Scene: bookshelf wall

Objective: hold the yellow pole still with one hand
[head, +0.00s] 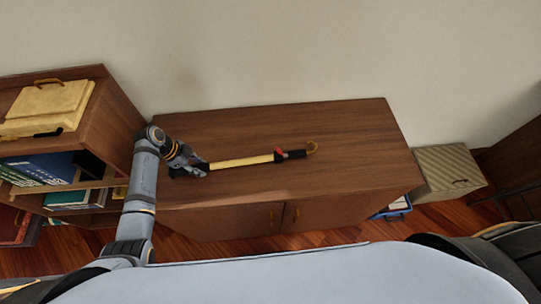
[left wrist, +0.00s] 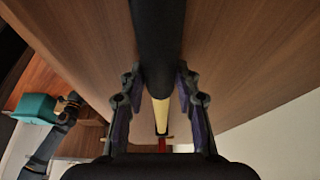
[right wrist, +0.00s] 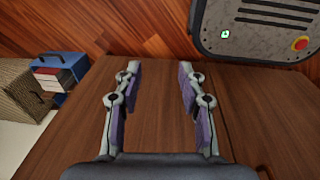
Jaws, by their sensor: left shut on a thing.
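The yellow pole (head: 240,161) lies lengthwise on top of the brown cabinet, with a black part at its left end. Toward its right end are a red piece, a black grip and a yellowish hook. My left gripper (head: 190,165) is shut on the pole near its left end. In the left wrist view, the pole's dark part (left wrist: 158,40) runs between the fingers (left wrist: 158,80), with the yellow length beyond it. My right gripper (right wrist: 158,80) shows only in the right wrist view, open and empty above a wooden surface.
The cabinet top (head: 350,125) is clear around the pole. A shelf unit (head: 115,120) with books and a yellow case (head: 45,105) stands at the left. A striped box (head: 447,172) and a blue crate (head: 392,208) are on the floor at the right.

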